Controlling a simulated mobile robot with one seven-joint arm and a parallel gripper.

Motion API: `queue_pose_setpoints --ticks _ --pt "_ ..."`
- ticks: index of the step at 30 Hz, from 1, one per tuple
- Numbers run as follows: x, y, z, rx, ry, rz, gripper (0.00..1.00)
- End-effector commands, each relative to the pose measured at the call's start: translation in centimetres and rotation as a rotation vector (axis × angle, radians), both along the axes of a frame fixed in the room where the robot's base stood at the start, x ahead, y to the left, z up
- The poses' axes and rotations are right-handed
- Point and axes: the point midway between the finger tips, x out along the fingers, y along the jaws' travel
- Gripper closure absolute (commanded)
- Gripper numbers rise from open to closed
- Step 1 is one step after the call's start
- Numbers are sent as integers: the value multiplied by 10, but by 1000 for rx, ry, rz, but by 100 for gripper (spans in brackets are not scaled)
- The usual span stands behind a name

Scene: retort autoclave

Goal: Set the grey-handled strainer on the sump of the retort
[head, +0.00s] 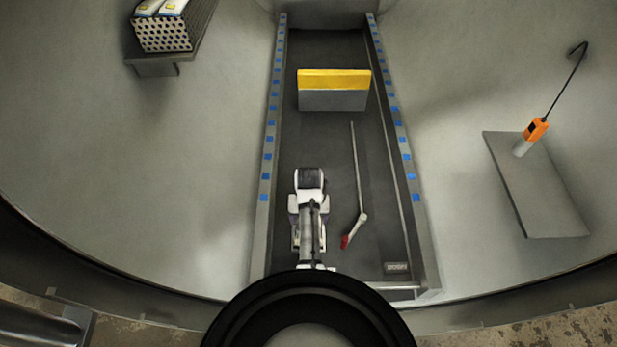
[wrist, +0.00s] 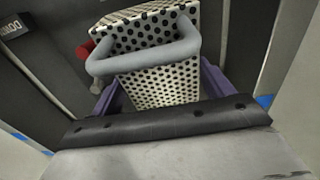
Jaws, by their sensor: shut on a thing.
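The grey-handled strainer is a white box with black holes (wrist: 155,86) and a thick grey loop handle (wrist: 140,62), in the wrist view. My gripper (wrist: 163,90) has purple fingers on both sides of it and is shut on it. The strainer is held over or at the dark floor of the channel; whether it touches the floor I cannot tell. In the head view my arm hides the strainer and the fingertips. I cannot make out the sump opening in either view.
A dark channel floor (head: 330,135) lies between rails with blue marks. A rod (head: 358,185) with a red end lies right of my arm. A yellow-topped grey block (head: 334,98) stands farther in. A shelf (head: 535,185) at right holds an orange-handled tool (head: 535,131). A perforated block (head: 163,34) sits upper left.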

Motion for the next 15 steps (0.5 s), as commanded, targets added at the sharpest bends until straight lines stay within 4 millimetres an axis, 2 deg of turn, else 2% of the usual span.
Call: queue_pose_setpoints --ticks 15 --pt "4 0 -1 0 -15 0 58"
